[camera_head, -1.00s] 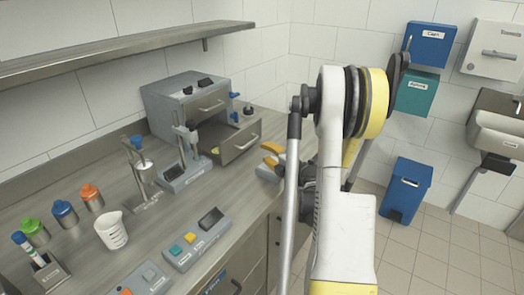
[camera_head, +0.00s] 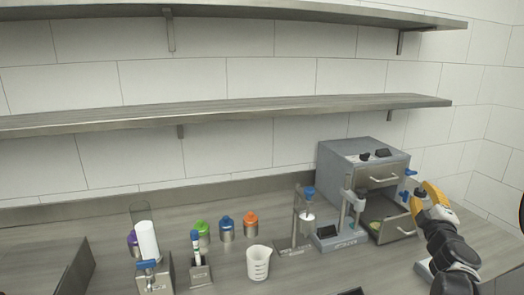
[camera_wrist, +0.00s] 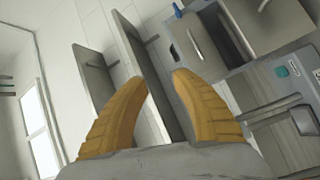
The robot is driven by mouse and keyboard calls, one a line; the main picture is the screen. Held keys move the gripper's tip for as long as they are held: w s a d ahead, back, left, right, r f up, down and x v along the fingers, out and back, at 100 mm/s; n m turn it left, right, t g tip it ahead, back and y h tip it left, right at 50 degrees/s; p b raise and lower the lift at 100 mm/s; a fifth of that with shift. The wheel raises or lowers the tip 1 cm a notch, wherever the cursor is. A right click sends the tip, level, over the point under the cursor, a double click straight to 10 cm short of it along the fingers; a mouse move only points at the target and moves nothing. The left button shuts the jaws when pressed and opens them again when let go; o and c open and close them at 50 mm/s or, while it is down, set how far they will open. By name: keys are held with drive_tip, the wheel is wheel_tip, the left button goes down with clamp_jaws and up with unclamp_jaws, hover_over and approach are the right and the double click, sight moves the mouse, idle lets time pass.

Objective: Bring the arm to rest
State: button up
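My gripper (camera_head: 424,194) has yellow-orange fingers and is at the right in the head view, in front of the right side of the grey machine (camera_head: 345,160). In the wrist view the two fingers of my gripper (camera_wrist: 160,77) stand apart with nothing between them. They point up in that picture toward the wall and shelves, which appear tilted. The dark forearm behind the gripper runs down to the lower right edge of the head view. Most of my arm is outside that view.
The machine's lower bay (camera_head: 388,222) is open. A stand with a blue knob (camera_head: 297,220), a white beaker (camera_head: 258,263) and several coloured-lid jars, one orange (camera_head: 250,221), are on the steel counter (camera_head: 80,222). Two shelves, the lower one (camera_head: 230,112), run along the wall above.

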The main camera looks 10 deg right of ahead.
drive_tip(key=s+a+r+m+g+h, duration=0.1)
drive_tip(key=s+a+r+m+g, duration=0.15)
drive_tip(key=a+m, duration=0.35)
drive_tip(key=s+a+f+m+g+y, duration=0.1)
drive_tip(key=s+a+f+g+y, duration=0.1)
drive_tip(key=s+a, duration=0.4)
drive_tip(key=s+a+f+m+g+y, duration=0.1)
drive_tip(key=s+a+f+g+y, duration=0.2)
drive_tip(key=a, duration=1.1)
drive_tip(key=s+a+f+g+y, duration=0.2)
drive_tip(key=s+a+f+y, duration=0.2)
drive_tip(key=s+a+f, duration=0.3)
drive_tip(key=s+a, duration=0.3)
drive_tip(key=shift+f+m, duration=0.4)
